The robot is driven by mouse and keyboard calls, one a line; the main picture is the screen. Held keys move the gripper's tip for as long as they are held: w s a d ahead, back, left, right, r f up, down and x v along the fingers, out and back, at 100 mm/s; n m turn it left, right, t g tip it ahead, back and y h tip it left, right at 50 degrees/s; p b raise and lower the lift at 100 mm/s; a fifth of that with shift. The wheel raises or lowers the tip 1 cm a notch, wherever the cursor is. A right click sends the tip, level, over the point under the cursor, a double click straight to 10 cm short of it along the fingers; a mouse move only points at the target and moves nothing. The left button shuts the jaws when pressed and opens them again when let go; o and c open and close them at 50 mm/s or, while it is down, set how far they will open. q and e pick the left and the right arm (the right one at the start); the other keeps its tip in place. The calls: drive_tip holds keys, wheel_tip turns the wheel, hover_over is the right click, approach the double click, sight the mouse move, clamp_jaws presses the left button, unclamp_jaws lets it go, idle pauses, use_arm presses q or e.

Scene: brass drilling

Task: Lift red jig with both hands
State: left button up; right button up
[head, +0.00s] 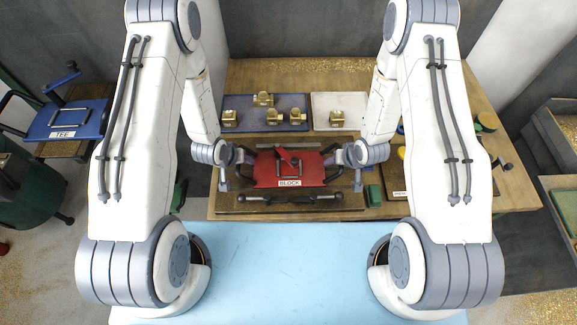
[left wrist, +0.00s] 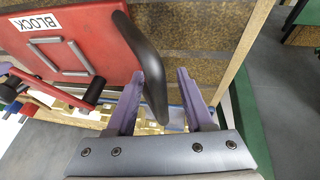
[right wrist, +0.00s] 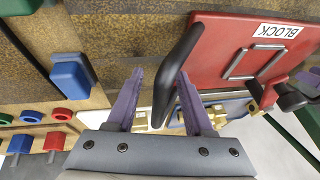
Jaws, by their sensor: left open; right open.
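The red jig (head: 268,172), labelled BLOCK, lies on a brown board on the workbench in the head view, with a dark handle at each side. My left gripper (head: 238,173) is open at its left side; in the left wrist view the dark handle (left wrist: 147,65) stands between the open fingers (left wrist: 155,100). My right gripper (head: 347,172) is open at its right side; in the right wrist view the other dark handle (right wrist: 178,75) lies between the open fingers (right wrist: 160,100), nearer the jig-side finger. The red jig also shows in both wrist views (left wrist: 85,25) (right wrist: 220,50).
Behind the jig, a blue tray (head: 290,125) and a white tray (head: 322,122) hold several brass blocks. A dark bar (head: 290,198) lies in front of it. A blue TEE jig (head: 65,120) is on a stand at the far left. A light blue surface (head: 290,270) lies in front.

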use_arm(q)
clamp_jaws()
use_arm(e)
clamp_jaws()
use_arm(q)
drive_tip(key=shift+w, duration=0.1)
use_arm(e)
drive_tip(key=shift+w, duration=0.1)
idle(1.0)
